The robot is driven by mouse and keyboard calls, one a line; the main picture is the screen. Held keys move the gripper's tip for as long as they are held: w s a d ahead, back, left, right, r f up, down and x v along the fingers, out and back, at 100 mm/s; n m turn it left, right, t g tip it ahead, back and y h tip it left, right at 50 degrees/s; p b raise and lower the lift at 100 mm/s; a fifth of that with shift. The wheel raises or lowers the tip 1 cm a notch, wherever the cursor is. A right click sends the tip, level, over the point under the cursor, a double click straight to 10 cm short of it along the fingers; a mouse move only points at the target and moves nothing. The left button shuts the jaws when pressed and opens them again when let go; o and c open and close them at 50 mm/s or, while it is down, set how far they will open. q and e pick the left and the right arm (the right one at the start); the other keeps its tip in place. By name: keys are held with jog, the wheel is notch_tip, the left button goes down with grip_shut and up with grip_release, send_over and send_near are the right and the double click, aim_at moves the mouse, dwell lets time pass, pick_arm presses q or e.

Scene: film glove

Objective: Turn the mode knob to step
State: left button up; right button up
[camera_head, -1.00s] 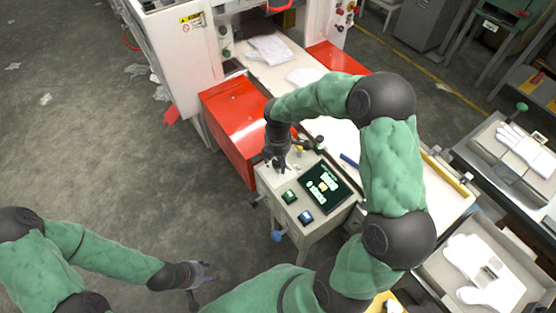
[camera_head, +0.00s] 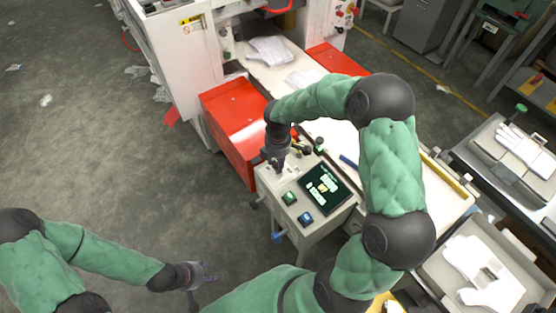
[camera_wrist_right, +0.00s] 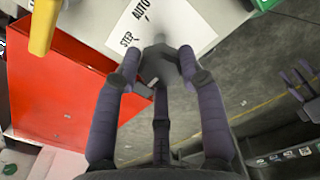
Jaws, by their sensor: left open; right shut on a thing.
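The mode knob (camera_wrist_right: 160,66) is dark grey and sits between the fingers of my right gripper in the right wrist view. A white label beside it reads AUTO (camera_wrist_right: 141,9) and STEP (camera_wrist_right: 127,39), each with a tick mark. My right gripper (camera_wrist_right: 158,60) is shut on the knob, with fingers on both sides of it. In the head view my right gripper (camera_head: 277,164) reaches down to the back left of the control box (camera_head: 268,184) and hides the knob. I cannot tell which mark the knob points to. My left gripper (camera_head: 207,272) is open and empty, above the floor.
The control box top carries a dark screen (camera_head: 324,188), a green button (camera_head: 289,198) and a blue button (camera_head: 305,218). A red cover (camera_head: 236,115) stands close behind my right gripper.

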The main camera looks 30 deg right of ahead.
jog(key=m, duration=0.5)
jog(key=shift+m, duration=2.5)
jog(key=o, duration=1.1)
jog(key=shift+o, duration=0.2)
notch_tip(320, 180, up, 12)
